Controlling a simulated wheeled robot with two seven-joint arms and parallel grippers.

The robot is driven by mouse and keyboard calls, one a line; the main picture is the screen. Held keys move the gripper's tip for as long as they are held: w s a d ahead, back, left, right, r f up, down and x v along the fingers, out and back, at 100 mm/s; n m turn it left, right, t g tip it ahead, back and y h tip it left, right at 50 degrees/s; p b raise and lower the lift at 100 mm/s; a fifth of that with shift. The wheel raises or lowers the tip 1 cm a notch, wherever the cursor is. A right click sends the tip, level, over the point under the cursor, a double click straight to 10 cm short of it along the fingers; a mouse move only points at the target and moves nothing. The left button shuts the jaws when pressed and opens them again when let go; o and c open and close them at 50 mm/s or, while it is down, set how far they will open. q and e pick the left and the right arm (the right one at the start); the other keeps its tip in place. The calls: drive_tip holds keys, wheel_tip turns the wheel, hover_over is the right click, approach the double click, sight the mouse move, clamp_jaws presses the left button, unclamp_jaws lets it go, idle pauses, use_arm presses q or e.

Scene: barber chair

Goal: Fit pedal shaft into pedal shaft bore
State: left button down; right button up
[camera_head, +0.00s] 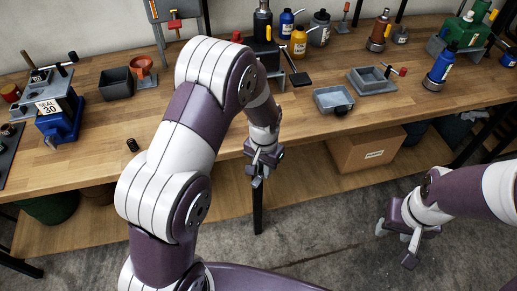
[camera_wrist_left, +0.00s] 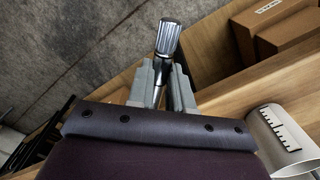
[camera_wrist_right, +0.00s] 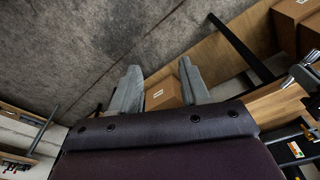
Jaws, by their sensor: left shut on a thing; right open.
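My left gripper (camera_head: 259,172) hangs in front of the workbench's front edge. In the left wrist view its fingers (camera_wrist_left: 163,90) are shut on a slim metal shaft with a ribbed, shiny head (camera_wrist_left: 168,38), which I take as the pedal shaft. The head sticks out past the fingertips, and the shaft runs back between them. My right gripper (camera_head: 396,244) is open and empty over the grey floor, apart from the bench; its spread fingers show in the right wrist view (camera_wrist_right: 160,85). I cannot make out the pedal shaft bore in any view.
The wooden workbench (camera_head: 215,135) holds a blue device labelled SEAL 30 (camera_head: 60,118), grey trays (camera_head: 332,99), bottles and tools. A small black cylinder (camera_head: 132,145) lies near its front edge. A cardboard box (camera_head: 365,150) stands on the lower shelf. The floor in front is clear.

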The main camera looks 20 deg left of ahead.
drive_tip(key=shift+d, duration=0.1)
drive_tip(key=shift+o, duration=0.5)
drive_tip(key=s+a+f+n+t+h, duration=0.2)
drive_tip(key=a+f+n, duration=0.1)
drive_tip(key=a+n, duration=0.85)
drive_tip(key=s+a+f+n+t+h, duration=0.1)
drive_tip(key=s+a+f+n+t, duration=0.15)
drive_tip(key=a+n, duration=0.9)
drive_tip(key=w+a+r+n+t+y, duration=0.1)
drive_tip(key=w+a+r+n+t, duration=0.2)
drive_tip(key=w+a+t, duration=0.15)
drive_tip(key=w+a+r+x, duration=0.1)
drive_tip(key=x, duration=0.6)
drive_tip(key=shift+w+d+f, duration=0.25)
drive_tip(key=shift+d+f, duration=0.05)
drive_tip(key=shift+d, duration=0.1)
use_arm(q)
drive_tip(key=s+d+r+m, duration=0.2)
drive_tip(key=d+r+m, duration=0.3)
drive_tip(key=d, duration=0.4)
drive_tip(key=shift+s+d+r, duration=0.15)
drive_tip(key=shift+s+r, duration=0.1)
drive_tip(key=shift+r, duration=0.05)
use_arm(e)
clamp_jaws()
use_arm(q)
drive_tip(key=c, duration=0.9)
unclamp_jaws()
drive_tip(key=shift+c, duration=0.2)
